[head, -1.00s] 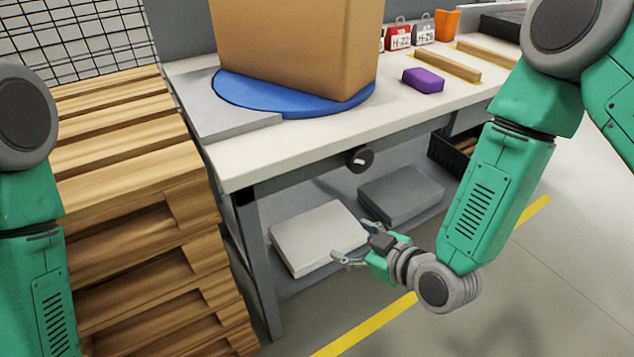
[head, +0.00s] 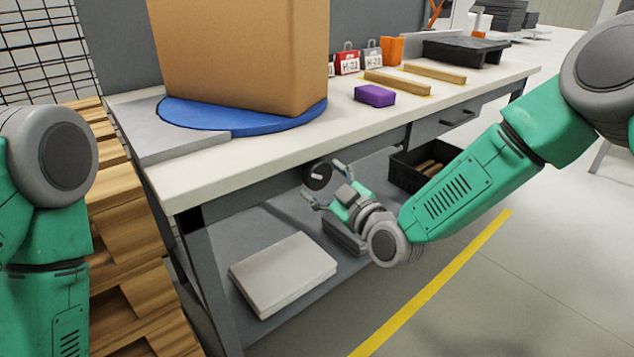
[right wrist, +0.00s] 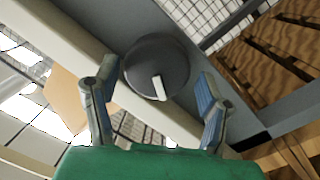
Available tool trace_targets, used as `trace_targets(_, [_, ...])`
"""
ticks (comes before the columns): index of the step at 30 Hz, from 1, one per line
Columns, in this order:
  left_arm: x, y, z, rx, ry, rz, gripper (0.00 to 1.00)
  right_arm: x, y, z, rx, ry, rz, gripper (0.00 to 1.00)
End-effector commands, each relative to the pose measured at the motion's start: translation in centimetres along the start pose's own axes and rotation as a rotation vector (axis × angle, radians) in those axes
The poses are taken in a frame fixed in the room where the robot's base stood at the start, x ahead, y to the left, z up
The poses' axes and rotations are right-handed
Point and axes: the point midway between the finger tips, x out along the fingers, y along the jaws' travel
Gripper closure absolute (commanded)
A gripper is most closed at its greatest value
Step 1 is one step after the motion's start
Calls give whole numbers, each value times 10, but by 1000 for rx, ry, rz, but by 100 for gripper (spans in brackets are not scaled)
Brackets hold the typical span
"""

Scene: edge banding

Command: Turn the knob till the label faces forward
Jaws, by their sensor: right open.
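A round dark knob (head: 317,176) with a pale mark sits on the front rail under the tabletop. In the right wrist view the knob (right wrist: 156,68) shows large, its pale bar pointing down the picture and slightly right. My right gripper (head: 322,182) is open, with its fingers close around the knob in the head view. In the right wrist view its two fingertips (right wrist: 155,85) stand to either side of the knob's lower part; I cannot tell whether they touch it. My left gripper is out of view; only my left arm shows.
A cardboard box (head: 240,55) stands on a blue turntable (head: 195,117) on the workbench (head: 240,160). A purple block (head: 375,95) lies to its right. The lower shelf holds a pale flat stack (head: 283,272) and a dark crate (head: 405,172). Wooden pallets (head: 130,285) stand at left.

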Motion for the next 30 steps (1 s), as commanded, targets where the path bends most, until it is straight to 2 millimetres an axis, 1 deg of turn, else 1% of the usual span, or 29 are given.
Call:
trace_targets(1, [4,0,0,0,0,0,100,7,-1,2,0,1,2,34])
trace_targets(3, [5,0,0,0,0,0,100,14,-1,2,0,0,1,34])
trace_targets(6, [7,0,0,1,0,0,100,22,-1,1,0,-1,0,34])
trace_targets(10, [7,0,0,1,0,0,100,26,0,0,0,-1,0,34])
trace_targets(16, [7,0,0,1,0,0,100,25,0,0,0,-1,0,34])
trace_targets(17, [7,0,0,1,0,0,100,25,0,0,0,-1,0,41])
trace_targets(18, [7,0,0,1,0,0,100,25,0,0,0,-1,0,55])
trace_targets(19, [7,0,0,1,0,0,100,25,0,0,0,-1,-1,66])
trace_targets(20, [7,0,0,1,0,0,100,25,0,0,0,-1,-1,73])
trace_targets(30, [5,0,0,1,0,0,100,25,-1,0,27,-5,-4,72])
